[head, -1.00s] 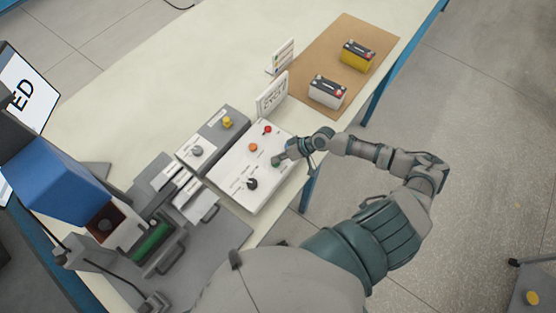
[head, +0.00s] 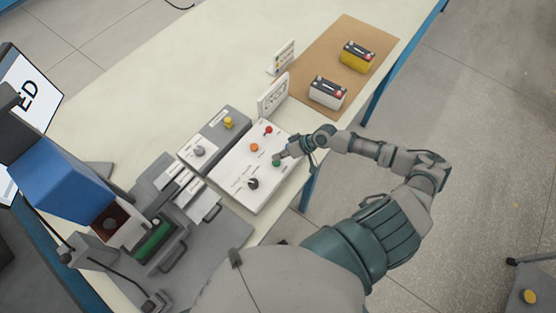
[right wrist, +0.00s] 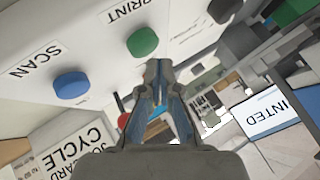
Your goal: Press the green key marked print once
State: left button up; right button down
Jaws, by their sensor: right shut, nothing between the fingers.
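The green key (head: 276,162) sits on the white sloped panel (head: 232,178). It also shows in the right wrist view (right wrist: 142,42), with the word PRINT printed beside it. My right gripper (head: 283,154) is shut and empty, its tips just beside the green key. In the right wrist view the closed fingertips (right wrist: 158,64) are close to the key's edge and seem apart from it. A blue key (right wrist: 71,84) marked SCAN is beside the green one. My left gripper is not in view.
An orange button (head: 254,147), a red button (head: 268,129) and a black knob (head: 253,184) share the panel. A grey box (head: 213,137) with knobs stands beside it. Two batteries stand on a brown mat (head: 365,39). A screen (right wrist: 277,118) shows "INTED".

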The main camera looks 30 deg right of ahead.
aim_at(277, 162)
jog(key=shift+a+r+p, duration=0.3)
jog(key=shift+r+p, duration=0.15)
jog(key=shift+r, duration=0.15)
notch_tip(277, 162, up, 4)
jog(key=p, duration=0.3)
jog(key=shift+a+f, duration=0.15)
jog(key=shift+f, duration=0.05)
jog(key=shift+r+p, duration=0.25)
jog(key=shift+p, duration=0.2)
jog(key=shift+d+f, duration=0.15)
jog(key=shift+d, duration=0.2)
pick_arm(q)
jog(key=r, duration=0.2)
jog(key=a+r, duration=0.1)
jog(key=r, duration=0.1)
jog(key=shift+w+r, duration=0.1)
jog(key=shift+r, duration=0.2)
pick_arm(e)
jog(key=shift+a, duration=0.1)
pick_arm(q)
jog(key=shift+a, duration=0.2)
pick_arm(e)
jog(key=shift+a, duration=0.15)
